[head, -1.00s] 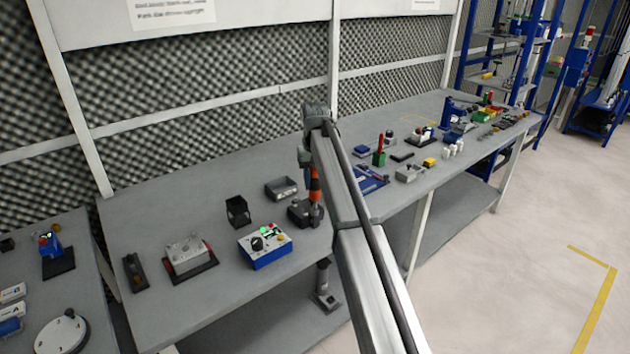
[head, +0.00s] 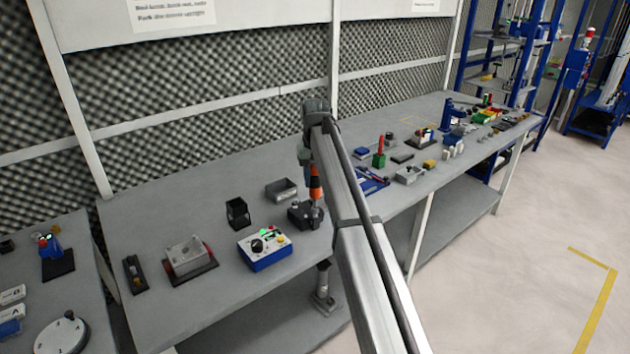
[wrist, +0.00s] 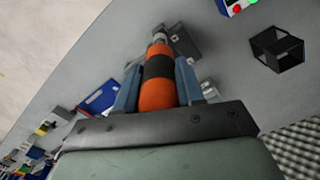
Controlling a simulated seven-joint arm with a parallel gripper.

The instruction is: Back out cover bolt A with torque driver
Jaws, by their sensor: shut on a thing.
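The torque driver (head: 316,186), orange with a black band, stands about upright in my gripper (head: 312,166). In the wrist view my gripper (wrist: 157,76) has its two blue-grey fingers closed on either side of the driver (wrist: 158,92). The driver's silver lower end is at a dark block (head: 299,214), which also shows in the wrist view (wrist: 184,42). I cannot tell whether the end sits in the block or just above it. A grey box-like part with a cover (head: 184,252) sits on a dark red-edged base to the left. Bolt A cannot be made out.
A black open holder (head: 238,212) and grey tray (head: 281,189) stand nearby. Blue trays and small parts lie to the right. Bare bench lies between the covered part and control box.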

